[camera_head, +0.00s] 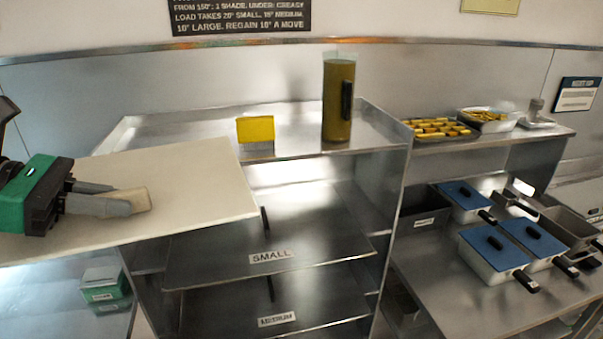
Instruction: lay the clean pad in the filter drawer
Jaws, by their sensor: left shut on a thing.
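The clean pad (190,180) is a large flat cream sheet across the left of the head view, running off the left edge. My left gripper (122,199), green and black with grey fingers, is shut on the pad and holds it up in front of the steel shelf unit. The pad's right corner hangs in front of the shelf labelled SMALL. I cannot make out which part, if any, is the filter drawer. My right gripper is not in view.
The steel shelf unit (385,187) has SMALL and lower labelled shelves. To the right, blue-lidded pans (486,240) sit on a counter below a shelf with a yellow food tray (438,129).

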